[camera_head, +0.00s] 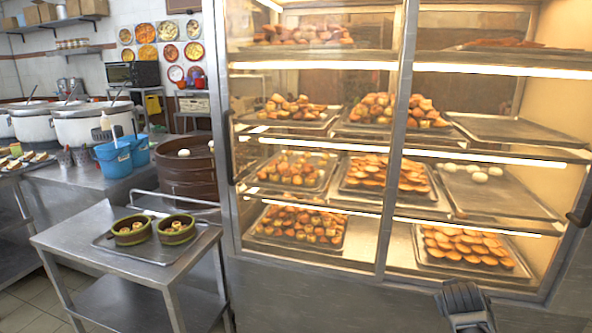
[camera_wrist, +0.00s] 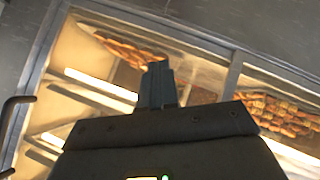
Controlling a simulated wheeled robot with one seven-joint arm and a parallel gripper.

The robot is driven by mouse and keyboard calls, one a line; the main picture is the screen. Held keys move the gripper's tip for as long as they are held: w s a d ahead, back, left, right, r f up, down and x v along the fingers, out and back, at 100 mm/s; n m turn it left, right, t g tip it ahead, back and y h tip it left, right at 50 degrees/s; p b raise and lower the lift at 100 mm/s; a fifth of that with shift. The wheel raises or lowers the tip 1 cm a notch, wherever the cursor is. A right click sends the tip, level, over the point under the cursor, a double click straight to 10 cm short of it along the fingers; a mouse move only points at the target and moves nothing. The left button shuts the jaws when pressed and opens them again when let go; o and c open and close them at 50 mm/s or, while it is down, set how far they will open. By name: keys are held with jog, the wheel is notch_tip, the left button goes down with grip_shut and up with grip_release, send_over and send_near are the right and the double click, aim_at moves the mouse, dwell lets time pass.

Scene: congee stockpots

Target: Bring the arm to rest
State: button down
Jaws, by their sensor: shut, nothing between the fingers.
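My gripper (camera_wrist: 158,82) points up the wrist view with its fingers together and nothing held between them. The lit glass food cabinet (camera_wrist: 232,75) lies behind it in that view. In the head view a dark part of my arm shows at the bottom right, in front of the cabinet's lower panel (camera_head: 330,290). My fingertips cannot be made out in the head view.
The cabinet's vertical handles (camera_head: 228,148) stick out on its front. A steel cart (camera_head: 80,238) with a tray (camera_head: 190,250) holding two green-rimmed baskets (camera_head: 131,230) stands left of it. Stockpots (camera_head: 78,128) stand on the back left counter.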

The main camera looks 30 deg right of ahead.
jog(key=s+a+f+n+t+y, duration=0.15)
jog(key=s+a, duration=0.25)
jog(key=a, duration=0.5)
jog(key=s+a+f+n+t+y, duration=0.1)
jog(key=s+a+n+t, duration=0.15)
jog(key=a, duration=0.75)
jog(key=s+a+f+n+t+y, duration=0.1)
jog(key=s+a+t, duration=0.25)
jog(key=a, duration=0.55)
jog(key=s+a+r+t+y, duration=0.3)
jog(key=s+a+r+y, duration=0.3)
jog(key=s+a+r, duration=1)
notch_tip(320, 180, up, 2)
jog(key=shift+s+n, duration=0.4)
jog(key=shift+s, duration=0.2)
